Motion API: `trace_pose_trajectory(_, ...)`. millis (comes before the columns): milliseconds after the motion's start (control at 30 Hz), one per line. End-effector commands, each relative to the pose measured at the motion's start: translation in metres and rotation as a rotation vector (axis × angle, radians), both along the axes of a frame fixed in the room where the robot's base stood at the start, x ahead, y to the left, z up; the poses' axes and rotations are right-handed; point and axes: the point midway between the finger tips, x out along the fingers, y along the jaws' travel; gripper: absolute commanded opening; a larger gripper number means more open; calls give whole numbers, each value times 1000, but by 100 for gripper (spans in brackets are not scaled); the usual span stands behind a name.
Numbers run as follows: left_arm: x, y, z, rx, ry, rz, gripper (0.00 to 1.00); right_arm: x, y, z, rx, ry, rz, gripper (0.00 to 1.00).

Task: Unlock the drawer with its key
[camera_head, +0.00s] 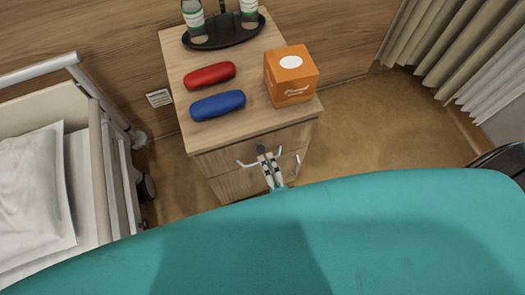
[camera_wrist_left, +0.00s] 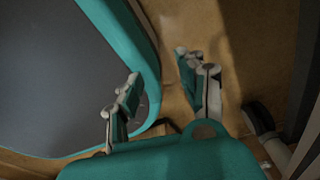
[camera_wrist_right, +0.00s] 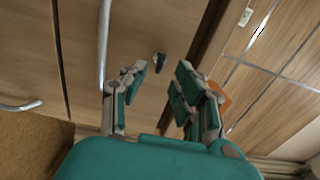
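The bedside cabinet (camera_head: 225,163) has wooden drawers with curved metal handles. A small dark piece with a lighter part, at the lock (camera_wrist_right: 158,60), shows on the top drawer front in the right wrist view. I cannot tell the key from the lock there. It is also a dark spot (camera_head: 261,148) in the head view. My right gripper (camera_head: 267,159) is in front of the top drawer, just below that spot. In the right wrist view its fingers (camera_wrist_right: 160,78) are apart, with the lock beyond the gap. My left gripper (camera_wrist_left: 158,75) is open and empty over the floor.
A drawer handle (camera_wrist_right: 103,45) passes close to one right finger. On the cabinet top lie a red case (camera_head: 210,75), a blue case (camera_head: 218,105), an orange box (camera_head: 290,78) and a dark tray (camera_head: 222,40) with bottles. A bed (camera_head: 85,170) stands at left.

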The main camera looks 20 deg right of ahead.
Motion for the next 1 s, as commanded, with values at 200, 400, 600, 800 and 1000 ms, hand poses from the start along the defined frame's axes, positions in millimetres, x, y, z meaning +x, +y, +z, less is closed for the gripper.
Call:
trace_pose_trajectory(200, -1, 4, -3, 4, 2, 3, 40, 32, 1, 0, -3, -2, 0, 30)
trace_pose_trajectory(400, -12, 5, -4, 7, 20, 4, 40, 41, 1, 0, -2, 1, 0, 30)
trace_pose_trajectory(600, -16, 5, -4, 7, 25, 4, 40, 41, 1, 0, -2, 1, 0, 30)
trace_pose_trajectory(800, -15, 5, -4, 7, 24, 3, 40, 41, 1, 0, -2, 0, 0, 8)
trace_pose_trajectory(1000, -13, 4, -4, 7, 21, 2, 40, 41, 1, 0, -2, 1, 0, 0)
